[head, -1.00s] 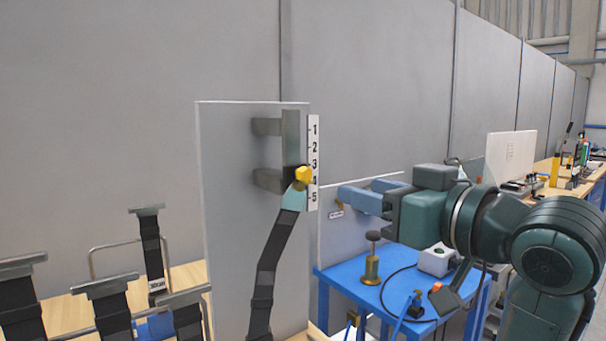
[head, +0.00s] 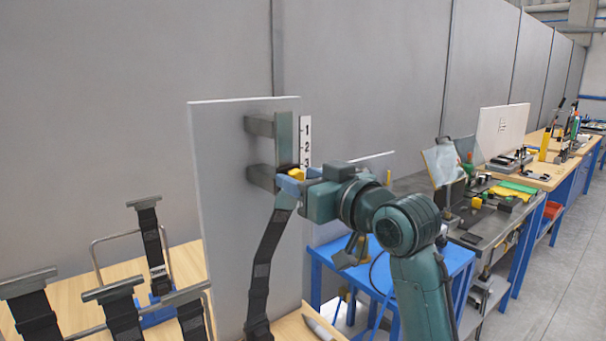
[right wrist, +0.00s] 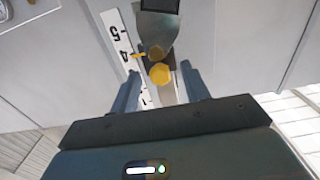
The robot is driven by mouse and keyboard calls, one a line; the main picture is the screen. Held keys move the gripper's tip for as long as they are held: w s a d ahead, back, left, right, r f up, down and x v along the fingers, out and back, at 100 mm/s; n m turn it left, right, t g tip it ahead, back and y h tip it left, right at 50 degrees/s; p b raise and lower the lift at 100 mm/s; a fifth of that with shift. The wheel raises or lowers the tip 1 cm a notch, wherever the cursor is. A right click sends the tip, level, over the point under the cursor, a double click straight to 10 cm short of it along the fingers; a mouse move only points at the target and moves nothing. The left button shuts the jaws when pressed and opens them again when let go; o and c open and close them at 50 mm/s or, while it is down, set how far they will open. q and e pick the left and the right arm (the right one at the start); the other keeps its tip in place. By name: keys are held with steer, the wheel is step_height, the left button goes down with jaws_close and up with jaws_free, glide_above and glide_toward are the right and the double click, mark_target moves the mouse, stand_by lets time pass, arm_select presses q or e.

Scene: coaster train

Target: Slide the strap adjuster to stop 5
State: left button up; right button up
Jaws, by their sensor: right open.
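The strap adjuster is a dark slider with a yellow knob (head: 297,174) on a vertical metal rail (head: 285,132). A numbered white scale (head: 306,142) stands beside the rail. In the right wrist view the knob (right wrist: 160,73) shows between the two fingers, and a yellow pointer (right wrist: 139,55) lies beside the 4. A black strap (head: 267,255) hangs below the slider from a pale blue-grey piece. My right gripper (head: 289,183) is open at the knob, with a finger on each side. It hides the lower scale numbers in the head view. My left gripper is out of view.
A grey upright panel (head: 222,200) carries the rail. Several other black straps on metal brackets (head: 108,289) stand at the lower left. A blue table (head: 455,262) is behind my right arm. Workbenches with tools line the right side.

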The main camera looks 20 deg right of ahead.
steer(key=shift+w+a, duration=0.1)
steer(key=shift+w, duration=0.1)
jaws_close()
stand_by(0.4)
